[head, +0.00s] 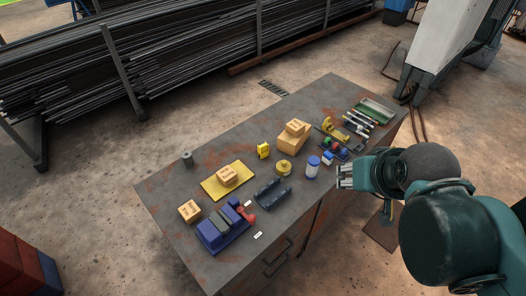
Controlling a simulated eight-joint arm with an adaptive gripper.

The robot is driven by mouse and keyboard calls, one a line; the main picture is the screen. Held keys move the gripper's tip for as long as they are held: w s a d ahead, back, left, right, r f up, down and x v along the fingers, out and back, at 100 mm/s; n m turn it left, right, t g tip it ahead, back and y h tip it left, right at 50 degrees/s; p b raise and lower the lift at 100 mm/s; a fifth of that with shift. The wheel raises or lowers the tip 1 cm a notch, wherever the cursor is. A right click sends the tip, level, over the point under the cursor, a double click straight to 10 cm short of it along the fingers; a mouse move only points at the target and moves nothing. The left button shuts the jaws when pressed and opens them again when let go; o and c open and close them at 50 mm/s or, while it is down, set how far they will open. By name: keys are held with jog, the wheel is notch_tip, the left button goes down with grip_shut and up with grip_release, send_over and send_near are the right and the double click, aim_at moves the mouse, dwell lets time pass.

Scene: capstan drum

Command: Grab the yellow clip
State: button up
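Several small yellow things lie on the worktable (160,203), and I cannot tell for sure which is the clip. A small upright yellow piece (263,151) stands near the table's middle. A yellow clamp-like piece (328,125) lies further right on a dark holder. A round yellow drum-like piece (284,168) sits between the upright piece and a white-and-blue can. My gripper (341,176) is at the right front edge of the table, pointing left, apart from all of these. Its grey fingers are too small to show whether they are open, and nothing shows between them.
A white-and-blue can (312,167) stands nearest my gripper. A dark rack (272,193), wooden blocks (189,211), a yellow board (213,187), a blue vice-like tool (219,231) and a green tray (375,109) also occupy the table. The left corner is mostly clear.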

jog(key=shift+w, duration=0.15)
jog(key=n+g+h+b, duration=0.2)
jog(key=n+g+b, duration=0.25)
jog(key=n, duration=1.45)
send_over(261, 146)
jog(key=s+d, duration=0.7)
jog(key=d, duration=0.1)
notch_tip(261, 146, down, 16)
jog(key=w+a+f+n, duration=0.2)
jog(key=a+f, duration=0.1)
jog(key=f, duration=0.1)
jog(key=w+a+f+n+h+b, duration=0.1)
jog(key=w+a+f+n, duration=0.1)
jog(key=f, duration=0.3)
jog(key=w+a+f+n, duration=0.1)
jog(key=w+a+f, duration=0.1)
jog(key=a+f, duration=0.2)
jog(key=shift+a+f+n+h, duration=0.1)
jog(key=shift+f+n+h, duration=0.2)
jog(key=shift+n, duration=0.1)
jog(key=shift+w+a+f, duration=0.15)
jog(key=shift+a+f, duration=0.05)
jog(key=shift+f, duration=0.15)
